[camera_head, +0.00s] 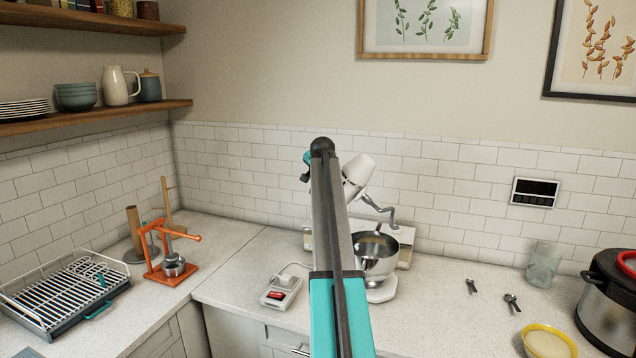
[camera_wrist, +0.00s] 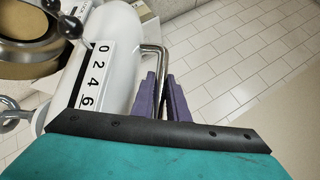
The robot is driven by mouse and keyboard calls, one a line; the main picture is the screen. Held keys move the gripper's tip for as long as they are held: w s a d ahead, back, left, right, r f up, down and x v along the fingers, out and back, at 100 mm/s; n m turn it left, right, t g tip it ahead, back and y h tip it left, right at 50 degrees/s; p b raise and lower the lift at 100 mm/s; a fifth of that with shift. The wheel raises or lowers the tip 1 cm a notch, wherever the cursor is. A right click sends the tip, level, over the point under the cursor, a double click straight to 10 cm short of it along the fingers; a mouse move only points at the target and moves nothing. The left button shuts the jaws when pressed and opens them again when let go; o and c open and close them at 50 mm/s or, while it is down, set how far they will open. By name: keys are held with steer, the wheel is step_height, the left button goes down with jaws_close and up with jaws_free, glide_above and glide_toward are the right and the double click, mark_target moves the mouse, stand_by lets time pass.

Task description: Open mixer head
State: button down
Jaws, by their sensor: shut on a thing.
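The white stand mixer's head (camera_head: 357,172) is tilted up above its metal bowl (camera_head: 376,268), with a metal hook (camera_head: 380,207) sticking out to the right. In the wrist view the mixer head (camera_wrist: 122,45) shows a number scale (camera_wrist: 92,75) and a black-knobbed lever (camera_wrist: 70,27). A bent silver bar (camera_wrist: 152,47) runs at the head's side and down between the purple fingers of my gripper (camera_wrist: 163,80). My gripper is shut on this bar. In the head view my arm hides the fingers and part of the mixer.
An orange press (camera_head: 170,250) and a dish rack (camera_head: 65,292) stand on the left. A small box-like item (camera_head: 281,291) lies left of the mixer. To the right are small metal tools (camera_head: 511,300), a glass (camera_head: 543,264), a yellow bowl (camera_head: 548,341) and a pot (camera_head: 610,300). A tiled wall is behind.

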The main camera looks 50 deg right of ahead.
steer(key=shift+s+d+f, duration=0.1)
steer(key=shift+s+f, duration=0.1)
steer(key=shift+f, duration=0.1)
steer(key=c, duration=2)
jaws_free()
steer(key=shift+r, duration=0.2)
steer(key=b+v, duration=0.4)
steer(key=v, duration=0.9)
steer(key=shift+s+a+r+b, duration=0.1)
steer(key=shift+a+r+b, duration=0.1)
steer(key=shift+r+b, duration=0.15)
steer(key=shift+f, duration=0.1)
